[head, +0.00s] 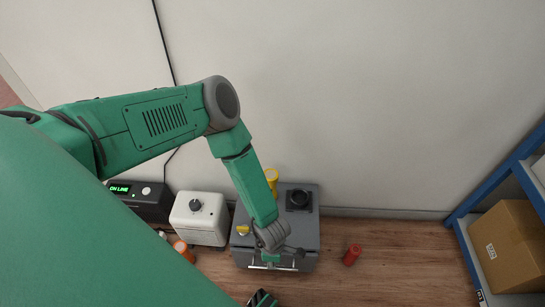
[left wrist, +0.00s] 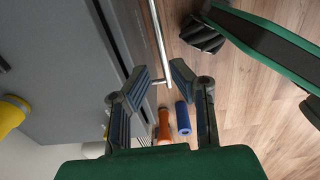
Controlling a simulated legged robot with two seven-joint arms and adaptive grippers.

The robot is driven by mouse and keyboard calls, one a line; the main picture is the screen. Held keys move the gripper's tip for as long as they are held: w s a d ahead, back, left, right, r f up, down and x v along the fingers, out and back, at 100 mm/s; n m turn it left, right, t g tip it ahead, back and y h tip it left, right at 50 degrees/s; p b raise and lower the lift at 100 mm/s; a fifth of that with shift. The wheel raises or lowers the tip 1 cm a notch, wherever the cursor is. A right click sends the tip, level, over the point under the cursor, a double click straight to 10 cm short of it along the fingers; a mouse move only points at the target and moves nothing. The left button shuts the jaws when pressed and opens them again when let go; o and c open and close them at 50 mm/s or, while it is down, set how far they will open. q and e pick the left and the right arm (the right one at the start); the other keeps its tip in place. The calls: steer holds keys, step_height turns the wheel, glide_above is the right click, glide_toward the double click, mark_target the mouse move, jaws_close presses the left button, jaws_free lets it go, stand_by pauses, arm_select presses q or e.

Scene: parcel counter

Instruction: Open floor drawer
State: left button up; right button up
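The grey floor drawer unit (head: 306,236) stands on the floor against the wall. A metal bar handle (head: 259,267) runs along its front. In the left wrist view the handle (left wrist: 159,45) reaches into the gap between my left gripper's fingertips (left wrist: 160,77). The fingers are apart, with space on both sides of the bar. In the head view my left gripper (head: 273,256) is over the front edge of the unit. The drawer looks closed. My right gripper (head: 263,298) shows only in part at the bottom edge; its dark fingers also appear in the left wrist view (left wrist: 202,34).
A red can (head: 352,254) is on the floor at right. A blue shelf (head: 467,246) holds a cardboard box (head: 509,246).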

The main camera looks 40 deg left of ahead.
arm_select(q)
steer(key=f+b, duration=0.1)
steer(key=f, duration=0.1)
steer(key=f+b, duration=0.1)
steer(key=f, duration=0.4)
steer(key=shift+s+a+f+b, duration=0.1)
steer(key=shift+a+b, duration=0.2)
steer(key=shift+b, duration=0.1)
steer(key=shift+d+f, duration=0.1)
steer(key=shift+f, duration=0.2)
steer(key=shift+d+f, duration=0.2)
steer(key=shift+f, duration=0.05)
steer(key=shift+a, duration=0.1)
steer(key=shift+a, duration=0.15)
jaws_close()
